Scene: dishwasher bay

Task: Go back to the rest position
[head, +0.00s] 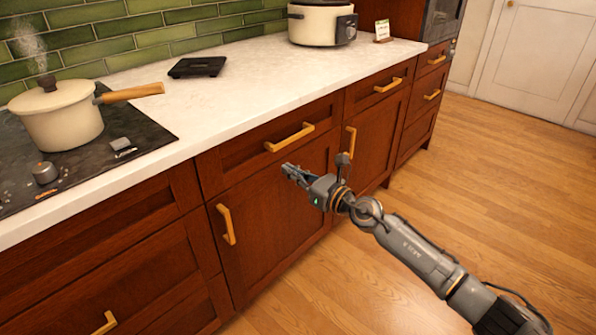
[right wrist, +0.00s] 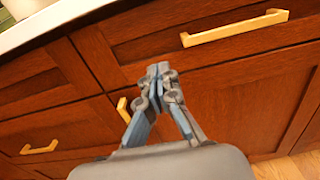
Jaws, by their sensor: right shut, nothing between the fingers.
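My right gripper (head: 287,170) is in front of the red-brown wooden cabinets, below the white countertop's front edge. Its arm comes in from the lower right in the head view. In the right wrist view the fingertips (right wrist: 158,70) are together with nothing between them. A drawer handle (right wrist: 235,28) shows above and to the right of the fingers there, clear of them. The same drawer handle (head: 290,138) is just above the gripper in the head view. My left gripper is not in either view.
A steaming cream pot (head: 58,118) with a wooden handle stands on the black cooktop (head: 140,140). A black trivet (head: 197,66), a cream cooker (head: 318,24) and a small card (head: 382,29) are on the countertop (head: 250,85). The wooden floor (head: 500,180) at right is clear.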

